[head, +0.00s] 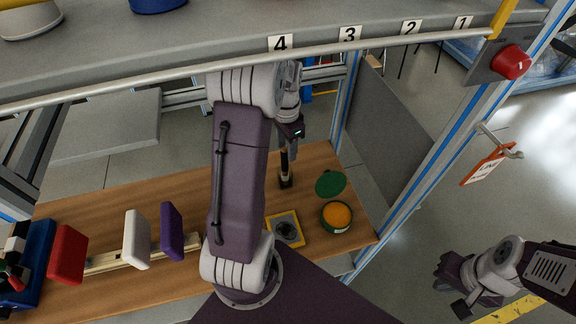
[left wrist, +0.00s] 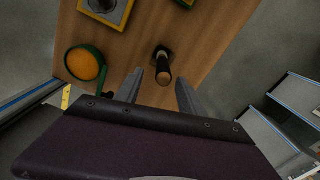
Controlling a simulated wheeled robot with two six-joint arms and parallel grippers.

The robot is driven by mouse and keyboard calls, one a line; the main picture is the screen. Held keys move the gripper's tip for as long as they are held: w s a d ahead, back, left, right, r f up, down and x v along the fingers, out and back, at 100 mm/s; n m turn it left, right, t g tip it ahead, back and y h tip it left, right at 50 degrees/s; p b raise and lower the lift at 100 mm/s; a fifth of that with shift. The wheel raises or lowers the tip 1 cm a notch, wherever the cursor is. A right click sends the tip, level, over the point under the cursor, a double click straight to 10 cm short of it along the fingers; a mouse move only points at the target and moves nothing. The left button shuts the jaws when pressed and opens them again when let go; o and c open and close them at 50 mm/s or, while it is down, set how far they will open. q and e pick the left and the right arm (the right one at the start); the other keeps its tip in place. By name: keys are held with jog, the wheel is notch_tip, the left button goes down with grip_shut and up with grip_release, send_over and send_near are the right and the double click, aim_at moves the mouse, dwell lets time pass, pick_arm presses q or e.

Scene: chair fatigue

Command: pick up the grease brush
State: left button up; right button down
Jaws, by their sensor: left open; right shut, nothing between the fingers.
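The grease brush (head: 285,178) stands upright on the wooden table, with a dark base and its handle pointing up. In the left wrist view the brush (left wrist: 162,64) shows its pale handle end towards the camera, in the gap between my finger tips. My left gripper (head: 289,147) is open above the brush, with its fingers (left wrist: 160,82) to either side of the handle's line in the picture. I cannot tell how much height separates them. My right gripper (head: 455,286) is shut and empty, off to the right, away from the table.
A green tin of orange grease (head: 337,216), its green lid (head: 330,183) and a yellow-edged plate (head: 286,229) lie near the brush. Purple (head: 172,231), white (head: 137,239) and red (head: 67,255) pads stand at left. A grey shelf with a rail (head: 160,75) crosses above.

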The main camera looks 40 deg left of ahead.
aim_at(285, 164)
pick_arm(q)
jog(key=f, duration=0.2)
jog(key=shift+s+a+f, duration=0.25)
jog(key=shift+s+f, duration=0.05)
jog(key=shift+s, duration=0.05)
jog(key=shift+w+f, duration=0.1)
jog(key=shift+f, duration=0.2)
jog(key=shift+w+f, duration=0.1)
jog(key=shift+w, duration=0.05)
notch_tip(285, 164, down, 5)
jog(key=shift+r+p, duration=0.1)
jog(key=shift+p, duration=0.85)
jog(key=shift+a, duration=0.1)
jog(key=c, duration=0.8)
grip_shut()
